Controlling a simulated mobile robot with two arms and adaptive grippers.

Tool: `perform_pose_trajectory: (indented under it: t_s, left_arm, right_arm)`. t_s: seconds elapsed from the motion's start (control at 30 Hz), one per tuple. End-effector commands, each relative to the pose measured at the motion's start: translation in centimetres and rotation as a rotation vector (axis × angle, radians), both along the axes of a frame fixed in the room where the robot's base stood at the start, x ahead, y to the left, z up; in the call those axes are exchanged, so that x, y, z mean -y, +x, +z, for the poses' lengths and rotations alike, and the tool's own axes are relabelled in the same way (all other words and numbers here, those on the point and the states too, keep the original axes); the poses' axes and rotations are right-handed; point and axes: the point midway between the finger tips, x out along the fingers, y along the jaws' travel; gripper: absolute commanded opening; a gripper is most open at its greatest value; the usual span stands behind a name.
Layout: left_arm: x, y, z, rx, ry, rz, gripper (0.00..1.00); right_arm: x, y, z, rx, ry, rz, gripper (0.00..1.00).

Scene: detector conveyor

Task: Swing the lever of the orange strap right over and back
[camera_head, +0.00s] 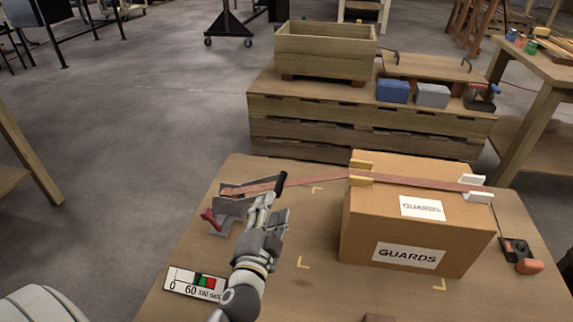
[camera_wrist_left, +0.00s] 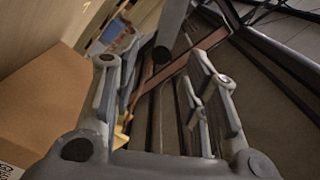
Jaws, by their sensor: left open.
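The orange strap (camera_head: 318,182) runs from a grey metal ratchet (camera_head: 232,205) at the table's left over the top of a cardboard box. A lever with a black grip (camera_head: 281,184) stands up at the ratchet's right side. My left gripper (camera_head: 266,203) is just in front of this lever, with its fingers pointing at it. In the left wrist view my left gripper (camera_wrist_left: 158,78) is open, and the round dark end of the grip (camera_wrist_left: 162,54) shows between and beyond the fingers. The strap (camera_wrist_left: 178,70) crosses behind. I cannot tell whether the fingers touch the lever.
The box (camera_head: 365,222) marked GUARDS stands on the table to the right, with corner pads under the strap. A red-handled part (camera_head: 211,219) sits left of the ratchet. A gauge card (camera_head: 195,284) lies at front left. An orange-black tool (camera_head: 522,255) lies at far right.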

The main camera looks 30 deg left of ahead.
Motion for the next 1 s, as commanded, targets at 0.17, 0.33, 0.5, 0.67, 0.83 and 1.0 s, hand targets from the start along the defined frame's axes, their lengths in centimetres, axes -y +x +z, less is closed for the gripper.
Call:
perform_pose_trajectory:
  t_s: [0.17, 0.33, 0.5, 0.67, 0.83, 1.0]
  left_arm:
    - [-0.1, 0.3, 0.0, 0.0, 0.001, -0.001, 0.41]
    - [-0.5, 2.0, 0.1, 0.002, 0.002, -0.002, 0.41]
    - [-1.2, 4.8, 0.1, 0.003, 0.003, -0.001, 0.41]
    - [-1.9, 7.4, 0.0, 0.001, 0.002, -0.001, 0.41]
    - [-2.4, 9.4, 0.0, 0.0, 0.002, -0.001, 0.41]
    - [-2.7, 10.3, 0.0, 0.0, 0.0, -0.001, 0.41]
  right_arm:
    - [0.0, 0.0, 0.0, -0.001, 0.0, 0.0, 0.4]
    - [0.0, 0.0, 0.2, 0.0, 0.0, 0.0, 0.4]
    - [0.0, 0.0, 0.2, 0.0, 0.0, 0.0, 0.4]
    - [0.0, 0.0, 0.2, -0.001, 0.0, 0.0, 0.4]
    - [0.0, 0.0, 0.1, -0.001, 0.0, 0.0, 0.4]
    - [0.0, 0.0, 0.0, -0.001, 0.0, 0.0, 0.4]
